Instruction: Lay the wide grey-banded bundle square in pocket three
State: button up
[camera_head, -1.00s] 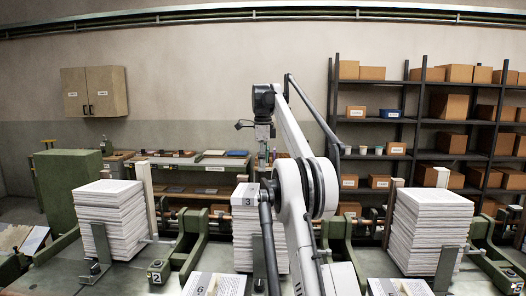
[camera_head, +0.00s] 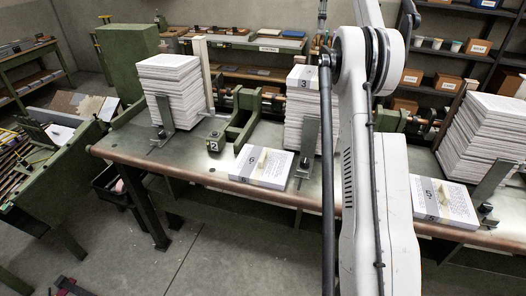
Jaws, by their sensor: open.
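Two paper bundles with grey bands lie flat on the bench's front part. One (camera_head: 281,168) lies left of my arm, its band marked with what looks like a 6. The other (camera_head: 456,206) lies right of my arm, its band marked with what looks like a 5. I cannot tell which is the wide one. A tall paper stack (camera_head: 303,108) behind the left bundle has a grey strip marked 3 on top. I cannot make out pocket three for certain. My gripper is out of view, and my arm hides part of the bench.
A tall paper stack (camera_head: 171,92) stands at left and another (camera_head: 487,128) at right, beside metal uprights. Shelves with boxes stand behind. The floor (camera_head: 222,235) in front is clear.

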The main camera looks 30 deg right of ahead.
jog(key=s+a+r+n+t, duration=0.1)
jog(key=a+r+n, duration=0.25)
jog(key=a, duration=0.35)
jog(key=s+a+r+n+t, duration=0.1)
jog(key=a+r+n, duration=0.1)
jog(key=a+n, duration=0.35)
jog(key=s+a+f+n+t+h, duration=0.1)
jog(key=s+a+n, duration=0.1)
jog(key=s+a, duration=0.4)
jog(key=s+a+f+n, duration=0.2)
jog(key=s+a+n, duration=0.1)
jog(key=a, duration=0.6)
jog(key=s+a+f+n+t, duration=0.1)
jog(key=s+a+f+n, duration=0.3)
jog(key=s+f, duration=0.3)
jog(key=s+a+f+n+t, duration=0.1)
jog(key=s+a+f+n, duration=0.3)
jog(key=s+a+f, duration=0.2)
jog(key=s+a+f+n+t+y, duration=0.1)
jog(key=s+a+f+n, duration=0.3)
jog(key=s+f, duration=0.5)
jog(key=s+a+t, duration=0.1)
jog(key=s, duration=0.2)
jog(key=shift+s+a+f, duration=0.2)
jog(key=shift+s+f, duration=0.15)
jog(key=shift+f, duration=0.1)
notch_tip(320, 180, down, 14)
jog(key=b, duration=1.4)
